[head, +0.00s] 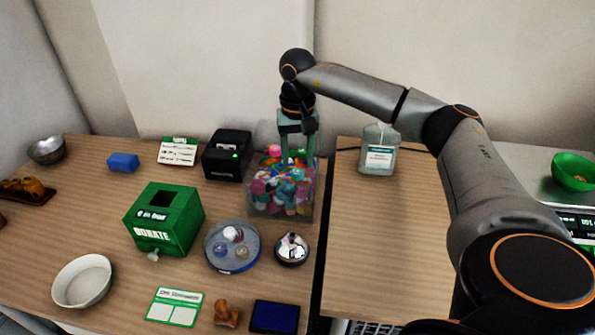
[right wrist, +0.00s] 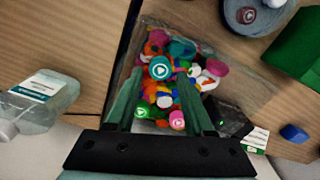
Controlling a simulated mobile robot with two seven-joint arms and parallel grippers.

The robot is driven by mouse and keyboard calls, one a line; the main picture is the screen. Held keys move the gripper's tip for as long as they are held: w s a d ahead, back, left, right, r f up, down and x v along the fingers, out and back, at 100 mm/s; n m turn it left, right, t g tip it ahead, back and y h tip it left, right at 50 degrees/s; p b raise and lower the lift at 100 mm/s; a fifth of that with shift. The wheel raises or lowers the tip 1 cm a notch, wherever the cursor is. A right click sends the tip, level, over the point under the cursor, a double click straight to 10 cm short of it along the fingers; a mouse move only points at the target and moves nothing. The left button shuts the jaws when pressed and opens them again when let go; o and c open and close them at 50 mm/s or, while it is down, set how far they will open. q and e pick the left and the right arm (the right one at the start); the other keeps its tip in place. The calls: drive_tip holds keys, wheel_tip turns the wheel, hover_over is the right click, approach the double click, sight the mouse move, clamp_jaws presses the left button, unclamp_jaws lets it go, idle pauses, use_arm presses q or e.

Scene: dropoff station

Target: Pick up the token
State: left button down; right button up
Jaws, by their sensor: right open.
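A clear bin (head: 252,206) on the left table is full of colourful small pieces. In the right wrist view, a teal round token (right wrist: 160,68) with a white arrow mark lies on top of the pile. A pink piece (right wrist: 177,119) with a similar mark lies nearer the palm. My right gripper (head: 297,158) points down into the top of the bin. In the right wrist view its open fingers (right wrist: 160,78) stand on either side of the teal token, with no visible grip on it. Whether the fingers touch other pieces, I cannot tell. My left gripper is not in view.
A black printer (head: 226,154) stands just left of the bin. A round tray (head: 219,258), a silver bell (head: 291,249) and a green donation box (head: 178,205) are in front and left. A clear bottle (head: 378,150) stands right, across the table gap. The right table's middle is clear.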

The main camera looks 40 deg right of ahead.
wheel_tip(320, 180, down, 2)
drive_tip(key=shift+f, duration=0.15)
clamp_jaws()
idle(0.4)
